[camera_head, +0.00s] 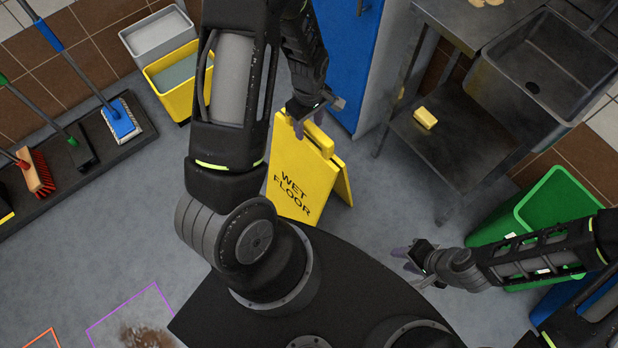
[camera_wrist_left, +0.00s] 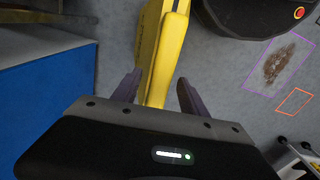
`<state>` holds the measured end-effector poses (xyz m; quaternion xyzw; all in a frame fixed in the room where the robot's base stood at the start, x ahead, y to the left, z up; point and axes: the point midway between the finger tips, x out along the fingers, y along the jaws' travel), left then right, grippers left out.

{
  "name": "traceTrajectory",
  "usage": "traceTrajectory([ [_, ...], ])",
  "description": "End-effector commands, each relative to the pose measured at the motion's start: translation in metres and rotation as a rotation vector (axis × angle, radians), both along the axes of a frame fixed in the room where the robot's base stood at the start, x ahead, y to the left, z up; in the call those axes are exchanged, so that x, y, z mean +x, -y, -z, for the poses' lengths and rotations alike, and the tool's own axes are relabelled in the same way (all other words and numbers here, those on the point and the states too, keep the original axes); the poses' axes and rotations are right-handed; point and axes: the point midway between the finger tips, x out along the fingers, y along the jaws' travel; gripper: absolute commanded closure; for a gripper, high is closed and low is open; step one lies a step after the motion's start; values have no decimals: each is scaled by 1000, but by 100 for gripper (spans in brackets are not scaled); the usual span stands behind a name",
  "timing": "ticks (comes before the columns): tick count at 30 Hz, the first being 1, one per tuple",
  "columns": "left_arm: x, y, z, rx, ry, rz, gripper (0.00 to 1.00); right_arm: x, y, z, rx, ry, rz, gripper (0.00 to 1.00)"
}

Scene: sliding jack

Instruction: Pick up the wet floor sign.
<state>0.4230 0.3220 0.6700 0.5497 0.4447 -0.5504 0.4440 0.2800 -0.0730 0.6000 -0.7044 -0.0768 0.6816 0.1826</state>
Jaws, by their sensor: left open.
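The yellow wet floor sign (camera_head: 303,184) stands upright and unfolded on the grey floor, just beyond my base in the head view. My left gripper (camera_head: 309,122) is at the sign's top edge. In the left wrist view, the sign's top (camera_wrist_left: 160,75) lies between the two spread fingers of my left gripper (camera_wrist_left: 158,93), with a gap visible on the right side. My right gripper (camera_head: 405,258) is low on the right, apart from the sign, near the green bin. Its fingers are too small to read clearly.
A green bin (camera_head: 540,210) stands at the right. A steel sink table (camera_head: 450,150) with a yellow sponge (camera_head: 425,117) on its shelf and a blue cabinet (camera_head: 345,60) are behind. A yellow bucket (camera_head: 175,80) and brushes stand left. Floor on the left is free, beside a brown stain (camera_head: 150,335).

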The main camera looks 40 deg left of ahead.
Motion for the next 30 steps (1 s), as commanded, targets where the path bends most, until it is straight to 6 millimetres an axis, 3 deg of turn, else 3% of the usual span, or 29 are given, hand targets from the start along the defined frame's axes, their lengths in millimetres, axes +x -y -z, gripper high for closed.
traceTrajectory([
  [5, 1, 0, 14, 0, 2, -1, 49, 0, 0, 0, 0, 0, 0, 64],
  [22, 1, 0, 14, 0, 2, 0, 49, 0, 0, 0, 0, 0, 0, 64],
  [30, 1, 0, 14, 0, 2, 0, 71, 0, 0, 0, 0, 0, 0, 64],
])
